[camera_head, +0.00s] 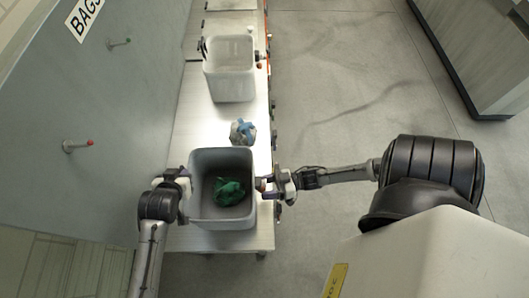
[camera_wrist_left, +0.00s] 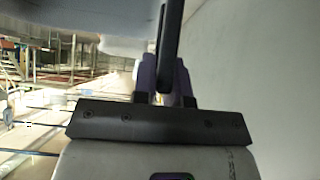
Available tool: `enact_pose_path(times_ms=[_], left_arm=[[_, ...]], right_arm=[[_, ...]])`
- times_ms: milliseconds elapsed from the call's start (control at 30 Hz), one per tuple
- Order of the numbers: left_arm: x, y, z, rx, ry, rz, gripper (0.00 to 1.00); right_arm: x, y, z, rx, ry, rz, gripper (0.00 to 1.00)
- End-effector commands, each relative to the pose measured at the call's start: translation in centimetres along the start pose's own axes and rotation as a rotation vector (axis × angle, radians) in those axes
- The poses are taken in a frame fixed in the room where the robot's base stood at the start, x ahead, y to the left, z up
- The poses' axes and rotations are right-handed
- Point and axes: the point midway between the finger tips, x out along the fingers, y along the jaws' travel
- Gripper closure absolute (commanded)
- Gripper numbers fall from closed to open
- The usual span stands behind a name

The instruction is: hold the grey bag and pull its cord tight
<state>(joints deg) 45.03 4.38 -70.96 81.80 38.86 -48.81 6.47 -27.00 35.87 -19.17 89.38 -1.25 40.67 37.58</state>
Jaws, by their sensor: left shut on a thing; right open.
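A small grey and blue bundle (camera_head: 243,131), which may be the grey bag, sits on the bench behind the near bin; I cannot make out a cord. The near grey bin (camera_head: 221,155) holds a green bag (camera_head: 228,191). My left gripper (camera_head: 183,174) is at the bin's left side, shut on a dark handle (camera_wrist_left: 171,45) that shows between its purple fingers (camera_wrist_left: 166,80) in the left wrist view. My right gripper (camera_head: 266,184) is open at the bin's right side, close to a handle there; whether it touches is too small to tell.
A second, empty-looking grey bin (camera_head: 230,69) stands farther back on the white bench (camera_head: 190,120). A wall (camera_head: 100,130) with pegs (camera_head: 78,147) runs along the left. Open floor (camera_head: 330,100) lies to the right.

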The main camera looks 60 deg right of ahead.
Motion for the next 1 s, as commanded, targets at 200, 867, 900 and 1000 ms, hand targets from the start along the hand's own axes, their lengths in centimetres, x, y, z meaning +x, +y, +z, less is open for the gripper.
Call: enact_pose_path(times_ms=[200,867,900,1000], left_arm=[[0.1,0.0,0.1,-0.001,-0.002,0.0,1.0],[0.1,0.0,0.1,-0.001,-0.002,0.0,1.0],[0.1,0.0,0.1,-0.001,-0.002,0.0,1.0],[0.1,0.0,0.1,-0.001,-0.002,0.0,1.0]], right_arm=[[0.0,0.0,0.0,0.0,0.0,0.0,0.51],[-0.1,0.0,0.0,0.0,0.0,0.001,1.0],[-0.1,0.1,0.1,0.0,0.0,0.001,1.0],[0.0,0.4,1.1,0.001,0.0,0.003,1.0]])
